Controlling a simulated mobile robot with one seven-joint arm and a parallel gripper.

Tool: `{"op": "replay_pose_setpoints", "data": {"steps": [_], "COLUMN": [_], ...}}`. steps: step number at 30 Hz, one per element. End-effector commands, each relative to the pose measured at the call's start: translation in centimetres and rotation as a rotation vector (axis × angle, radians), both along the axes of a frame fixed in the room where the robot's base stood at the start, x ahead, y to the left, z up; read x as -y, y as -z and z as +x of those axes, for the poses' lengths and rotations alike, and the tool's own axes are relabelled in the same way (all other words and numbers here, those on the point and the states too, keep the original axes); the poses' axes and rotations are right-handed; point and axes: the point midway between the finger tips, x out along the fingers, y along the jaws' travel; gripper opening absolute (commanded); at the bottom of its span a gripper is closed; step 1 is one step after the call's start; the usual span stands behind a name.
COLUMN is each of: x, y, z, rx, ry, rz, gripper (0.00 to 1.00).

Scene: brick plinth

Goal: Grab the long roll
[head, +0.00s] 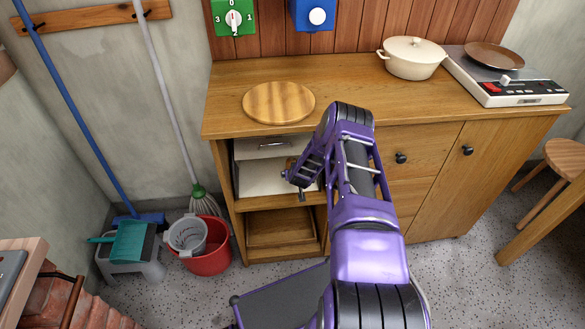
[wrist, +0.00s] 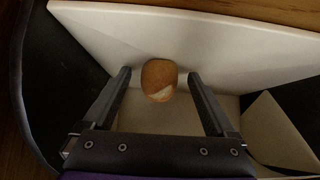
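A brown bread roll (wrist: 159,78) with a pale patch shows in the wrist view, its near end towards the camera, so its full length cannot be judged. It lies inside a white box (wrist: 225,38), near the wall. My gripper (wrist: 159,76) is open and empty, with one finger on each side of the roll in the picture. I see gaps between the roll and both fingers. In the head view my gripper (head: 294,186) is at the white box (head: 252,180) in the cabinet's upper open shelf. My arm hides part of the box.
The wooden cabinet (head: 230,128) surrounds the box, with its counter above and a shelf below. A round board (head: 279,102), a cream pot (head: 412,58) and a hotplate (head: 520,88) with a pan (head: 494,56) stand on top. A red bucket (head: 212,262) stands left on the floor.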

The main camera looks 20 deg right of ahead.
Motion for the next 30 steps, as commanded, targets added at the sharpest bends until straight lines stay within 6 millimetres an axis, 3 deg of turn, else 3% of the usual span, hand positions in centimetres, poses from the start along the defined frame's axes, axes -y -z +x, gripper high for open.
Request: {"op": "replay_pose_setpoints", "data": {"steps": [2,13,30], "x": [0.01,0.02,0.27], "y": [-0.01,-0.03,-0.95], "z": [0.0,-0.01,0.48], "rx": [0.0,0.0,0.001], "ry": [0.0,0.0,-0.002], "rz": [0.0,0.0,-0.003], "gripper": [0.75,0.08,0.06]}}
